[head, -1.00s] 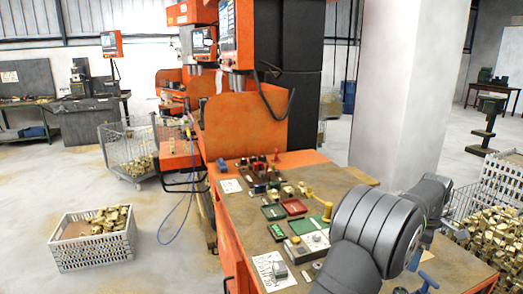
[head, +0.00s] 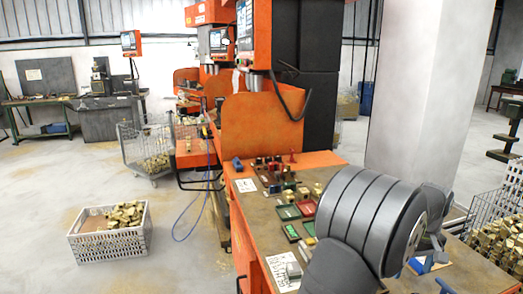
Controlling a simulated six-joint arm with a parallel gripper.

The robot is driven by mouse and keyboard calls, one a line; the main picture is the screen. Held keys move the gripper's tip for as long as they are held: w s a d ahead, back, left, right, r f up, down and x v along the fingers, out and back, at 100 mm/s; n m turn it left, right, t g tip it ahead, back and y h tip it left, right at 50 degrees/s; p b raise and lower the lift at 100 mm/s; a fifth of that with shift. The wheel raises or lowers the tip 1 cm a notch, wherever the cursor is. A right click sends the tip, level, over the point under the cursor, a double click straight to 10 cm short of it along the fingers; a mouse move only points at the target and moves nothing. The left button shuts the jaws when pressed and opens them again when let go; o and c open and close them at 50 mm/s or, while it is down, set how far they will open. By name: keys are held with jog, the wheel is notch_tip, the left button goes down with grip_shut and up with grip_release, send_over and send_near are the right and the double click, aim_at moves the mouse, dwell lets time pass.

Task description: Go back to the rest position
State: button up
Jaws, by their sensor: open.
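My grey arm shows at the lower right of the head view, with large rounded links raised over the workbench (head: 268,232). My gripper cannot be made out; the arm's end is hidden behind the links or outside the picture. The arm covers the right middle of the bench. Red and green trays (head: 288,212) with small parts lie on the bench to the left of the arm.
An orange drilling machine (head: 262,122) stands behind the bench. A white pillar (head: 425,90) rises behind the arm. A wire basket of brass parts (head: 495,240) stands at the right. A white crate (head: 110,245) sits on the open floor at the left.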

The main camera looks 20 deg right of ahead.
jog(key=a+m, duration=0.6)
jog(key=shift+s+a+f, duration=0.15)
jog(key=shift+s+f, duration=0.05)
jog(key=shift+s, duration=0.25)
